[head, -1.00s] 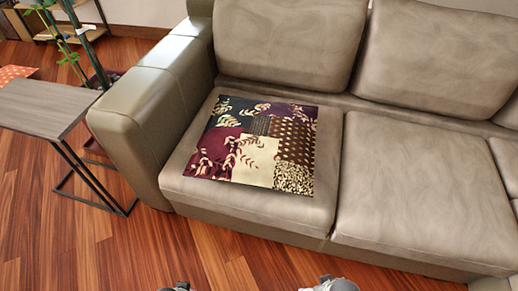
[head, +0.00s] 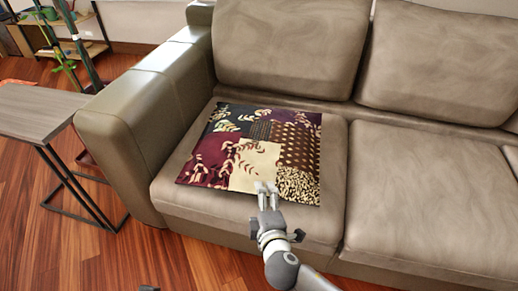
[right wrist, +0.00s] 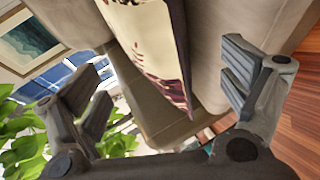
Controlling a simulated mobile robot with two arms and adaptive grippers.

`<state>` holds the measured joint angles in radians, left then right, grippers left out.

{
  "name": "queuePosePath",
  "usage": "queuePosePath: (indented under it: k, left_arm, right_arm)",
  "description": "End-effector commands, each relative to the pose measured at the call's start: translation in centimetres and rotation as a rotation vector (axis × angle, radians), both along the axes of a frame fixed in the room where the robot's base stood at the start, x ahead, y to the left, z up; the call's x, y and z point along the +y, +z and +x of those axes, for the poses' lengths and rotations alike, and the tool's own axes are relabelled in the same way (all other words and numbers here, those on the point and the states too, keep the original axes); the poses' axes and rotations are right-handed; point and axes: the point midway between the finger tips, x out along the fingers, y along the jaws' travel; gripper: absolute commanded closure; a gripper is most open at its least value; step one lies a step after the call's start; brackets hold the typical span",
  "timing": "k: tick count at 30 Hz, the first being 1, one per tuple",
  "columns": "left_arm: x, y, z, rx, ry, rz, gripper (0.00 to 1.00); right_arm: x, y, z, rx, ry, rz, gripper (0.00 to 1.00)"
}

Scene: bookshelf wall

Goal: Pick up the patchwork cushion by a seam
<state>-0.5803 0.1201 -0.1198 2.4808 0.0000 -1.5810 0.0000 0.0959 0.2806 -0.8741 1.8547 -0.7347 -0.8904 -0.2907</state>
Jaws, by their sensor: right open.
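The patchwork cushion (head: 258,152) lies flat on the left seat of the sofa, with maroon, dark, cream and dotted patches. My right gripper (head: 265,187) is open, its fingertips overlapping the cushion's front edge in the head view. In the right wrist view the open right gripper (right wrist: 160,68) has its fingers wide apart, and the cushion (right wrist: 150,42) shows beyond and between them, its dark edge running lengthwise. Contact with the cushion cannot be told. Only a small dark bit of my left gripper (head: 149,288) shows at the bottom edge of the head view.
The grey-brown leather sofa (head: 420,190) has an armrest (head: 140,100) left of the cushion and backrests behind it. A small side table (head: 35,110) stands at the left, with a plant (head: 70,45) behind. Wooden floor (head: 120,260) is clear in front.

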Motion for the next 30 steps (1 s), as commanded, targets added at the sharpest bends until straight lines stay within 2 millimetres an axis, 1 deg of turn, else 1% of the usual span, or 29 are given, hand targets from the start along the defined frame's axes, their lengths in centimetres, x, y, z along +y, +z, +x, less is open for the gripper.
queuePosePath:
  k: [3,12,17,21,27,30]
  left_arm:
    - [0.0,-0.2,0.0,0.000,0.000,0.000,1.00]
    - [0.0,-1.3,0.0,0.000,0.000,0.000,1.00]
    - [0.0,-1.5,0.0,-0.001,0.000,0.000,1.00]
    - [-0.1,-2.1,0.3,-0.012,0.000,-0.002,1.00]
    - [-1.2,-1.1,4.1,-0.186,-0.016,-0.038,1.00]
    - [-1.7,-0.6,5.5,-0.250,-0.021,-0.052,1.00]
  right_arm:
    - [1.0,0.0,0.9,-0.043,0.047,-0.051,0.06]
    - [1.8,-1.4,5.0,-0.044,0.050,-0.053,0.06]
    - [2.0,-1.6,5.9,-0.043,0.050,-0.049,0.06]
    - [2.5,-1.9,7.4,-0.045,0.049,-0.051,0.06]
    - [3.0,-2.4,9.3,-0.043,0.050,-0.050,0.06]
    - [3.1,-2.6,10.0,-0.042,0.049,-0.050,0.06]
